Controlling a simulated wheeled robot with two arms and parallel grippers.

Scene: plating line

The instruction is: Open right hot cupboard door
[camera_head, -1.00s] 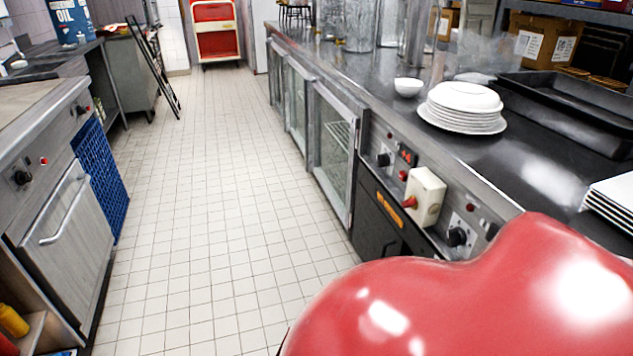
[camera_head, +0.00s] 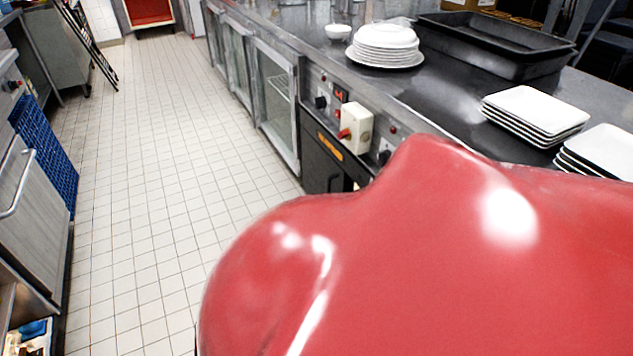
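The hot cupboard's black front (camera_head: 320,155) shows under the counter, right of the glass doors. It has an orange label (camera_head: 330,145) and a dark handle near its lower visible part. Above it are a control panel with a lit red display (camera_head: 341,95) and a cream switch box (camera_head: 356,130) with a red knob. The rest of the cupboard front, to the right, is hidden behind a large glossy red part of my own arm. I cannot tell where the right door begins or whether it is closed. Neither gripper is in view.
Glass-door cabinets (camera_head: 277,95) line the counter further back. A stack of round plates (camera_head: 385,48), a white bowl (camera_head: 338,32), a black tray (camera_head: 495,45) and square plates (camera_head: 535,112) stand on the counter. The tiled aisle floor (camera_head: 160,180) is clear.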

